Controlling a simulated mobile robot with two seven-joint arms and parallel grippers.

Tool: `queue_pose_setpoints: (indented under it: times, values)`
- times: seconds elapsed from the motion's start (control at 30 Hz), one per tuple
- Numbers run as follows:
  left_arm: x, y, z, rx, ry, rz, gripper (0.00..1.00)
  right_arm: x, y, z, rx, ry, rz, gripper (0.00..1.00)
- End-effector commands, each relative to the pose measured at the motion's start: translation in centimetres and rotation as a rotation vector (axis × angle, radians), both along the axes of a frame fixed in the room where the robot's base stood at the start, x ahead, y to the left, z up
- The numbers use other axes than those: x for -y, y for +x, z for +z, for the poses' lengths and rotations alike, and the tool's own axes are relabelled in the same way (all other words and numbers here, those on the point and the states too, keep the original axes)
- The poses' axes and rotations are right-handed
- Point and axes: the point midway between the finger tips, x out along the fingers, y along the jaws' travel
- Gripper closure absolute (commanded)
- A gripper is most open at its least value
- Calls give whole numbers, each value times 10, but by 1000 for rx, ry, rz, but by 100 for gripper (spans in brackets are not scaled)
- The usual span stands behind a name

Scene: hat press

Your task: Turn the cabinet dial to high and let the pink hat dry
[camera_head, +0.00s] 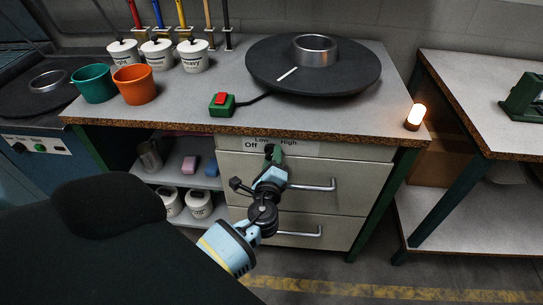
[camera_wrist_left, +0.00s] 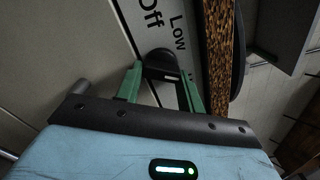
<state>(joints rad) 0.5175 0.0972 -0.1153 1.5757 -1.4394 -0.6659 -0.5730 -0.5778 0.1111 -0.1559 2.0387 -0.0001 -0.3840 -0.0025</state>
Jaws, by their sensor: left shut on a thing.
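The black cabinet dial (camera_wrist_left: 158,66) sits below the "Off", "Low" and "High" labels (camera_head: 270,143) on the cabinet front. My left gripper (camera_head: 273,153) reaches the dial from below. In the left wrist view its green fingers (camera_wrist_left: 160,84) close around the dial's two sides. A white mark shows on the dial, but which label it points to I cannot tell. The "High" label is hidden in the wrist view. No pink hat shows in either view. My right gripper is not in view.
A round black plate (camera_head: 265,68) with a metal ring stands on the worktop, beside a green box with a red switch (camera_head: 221,99). A lit lamp (camera_head: 415,117) is at the right edge. Drawer handles (camera_head: 315,187) stick out near my left arm. Cups and pots stand at left.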

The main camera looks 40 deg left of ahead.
Motion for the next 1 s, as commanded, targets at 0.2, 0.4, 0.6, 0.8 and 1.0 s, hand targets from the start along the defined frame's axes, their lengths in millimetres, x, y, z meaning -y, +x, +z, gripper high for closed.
queue_pose_setpoints:
  times: [0.2, 0.4, 0.6, 0.8, 1.0]
  values:
    - [0, 0, 0, -76, 121, -2, 85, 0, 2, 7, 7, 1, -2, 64]
    - [0, 0, -1, -117, 192, -1, 85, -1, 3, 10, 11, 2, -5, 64]
    - [-1, -1, -2, -138, 224, -1, 85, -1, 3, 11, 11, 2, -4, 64]
    - [-1, -1, -2, -143, 232, -1, 85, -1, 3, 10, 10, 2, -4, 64]
    - [-1, -1, -2, -143, 232, -1, 85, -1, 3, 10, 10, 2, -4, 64]
